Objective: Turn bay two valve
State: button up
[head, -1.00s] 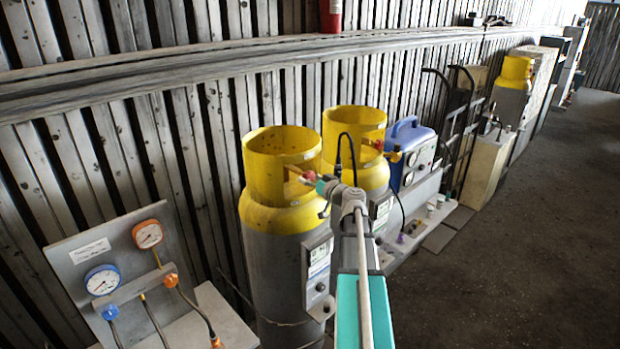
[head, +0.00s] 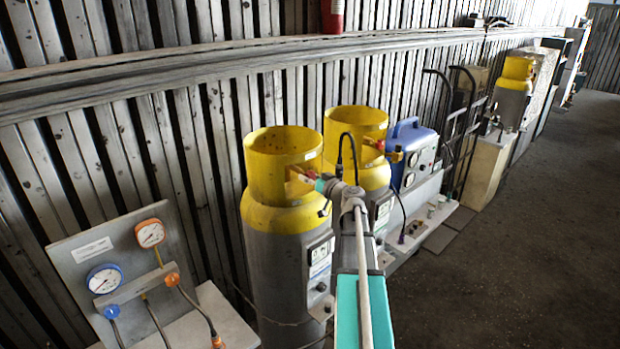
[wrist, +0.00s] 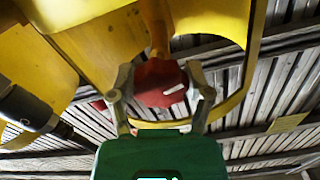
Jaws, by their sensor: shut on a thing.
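The nearer gas cylinder (head: 290,215) is grey with a yellow shoulder and an open yellow collar. An orange-brown valve stem with a red knob (head: 307,179) shows at the collar's opening. My gripper (head: 315,183) reaches this knob from the right. In the wrist view, the red knob (wrist: 158,78), with a pale mark on it, sits between the two fingers of my gripper (wrist: 161,88), which are shut on it. The valve stem (wrist: 155,25) runs up from the knob, with the yellow collar (wrist: 215,25) around it. The bay number cannot be read.
A second yellow-topped cylinder (head: 355,122) stands just behind, with its own red knob. A blue case (head: 410,150) sits beyond it. A gauge panel (head: 125,270) stands at front left. Slatted wall (head: 190,170) runs behind; the floor (head: 530,230) on the right is clear.

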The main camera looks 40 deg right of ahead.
jog(key=shift+m, duration=0.4)
jog(key=m, duration=0.4)
jog(key=shift+a, duration=0.1)
jog(key=m, duration=1.1)
jog(key=shift+a+m, duration=0.1)
jog(key=shift+m, duration=0.3)
jog(key=m, duration=0.5)
jog(key=shift+r, duration=0.1)
jog(key=o, duration=1.1)
jog(key=shift+o, duration=0.2)
